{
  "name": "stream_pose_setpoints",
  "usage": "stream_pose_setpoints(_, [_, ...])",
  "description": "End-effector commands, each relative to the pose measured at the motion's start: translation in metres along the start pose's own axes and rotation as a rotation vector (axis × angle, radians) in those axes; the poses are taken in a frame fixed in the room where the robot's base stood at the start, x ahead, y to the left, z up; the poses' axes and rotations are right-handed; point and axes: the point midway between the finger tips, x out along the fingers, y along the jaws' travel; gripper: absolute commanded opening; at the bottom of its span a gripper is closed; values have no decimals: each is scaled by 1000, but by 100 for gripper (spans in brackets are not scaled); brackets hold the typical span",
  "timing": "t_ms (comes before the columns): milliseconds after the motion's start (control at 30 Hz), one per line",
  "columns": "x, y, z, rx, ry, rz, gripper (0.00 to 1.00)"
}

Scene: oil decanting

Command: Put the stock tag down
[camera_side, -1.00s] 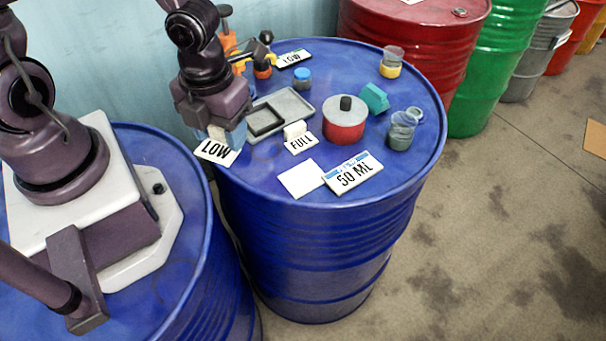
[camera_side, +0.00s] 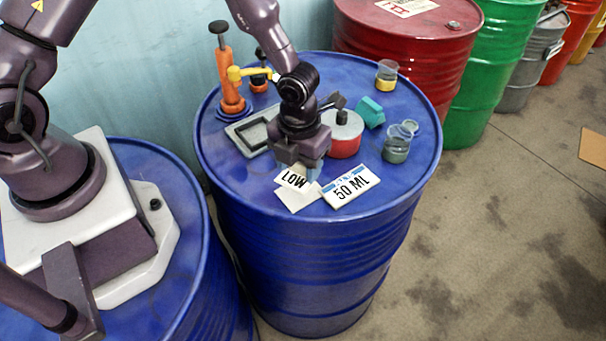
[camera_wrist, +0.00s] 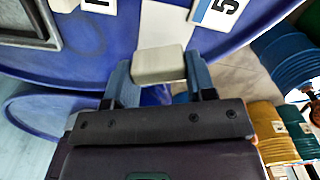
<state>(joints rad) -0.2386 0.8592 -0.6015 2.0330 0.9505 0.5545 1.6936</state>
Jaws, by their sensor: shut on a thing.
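The stock tag (camera_side: 294,179), a small white sign reading LOW, is held tilted in my gripper (camera_side: 302,165). In the wrist view its pale block-shaped grip (camera_wrist: 158,62) sits between the two blue fingers. My gripper is shut on it, over the front part of the blue drum top (camera_side: 232,170). A blank white card (camera_side: 300,200) lies just below the tag, partly covered by it. I cannot tell whether the tag touches the card. The 50 ML card (camera_side: 351,187) lies beside it on the right.
A grey tray (camera_side: 240,134) is left of my gripper. A red pot (camera_side: 345,138), a teal block (camera_side: 371,112) and a grey jar (camera_side: 396,149) stand to the right. An orange pump (camera_side: 227,75) and a yellow-filled beaker (camera_side: 386,76) stand farther back. The FULL sign is hidden in the side view.

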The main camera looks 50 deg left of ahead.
Motion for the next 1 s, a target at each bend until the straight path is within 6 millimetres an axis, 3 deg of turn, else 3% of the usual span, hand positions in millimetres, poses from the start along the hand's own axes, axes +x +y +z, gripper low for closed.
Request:
stream_pose_setpoints(333, [38,-4,5,1,1,2,27])
stream_pose_setpoints(733, [42,-4,5,0,0,0,27])
stream_pose_setpoints(767, [42,-4,6,0,-1,0,53])
stream_pose_setpoints(867, [42,-4,6,0,-1,0,76])
stream_pose_setpoints(1000, [42,-4,6,0,-1,0,76])
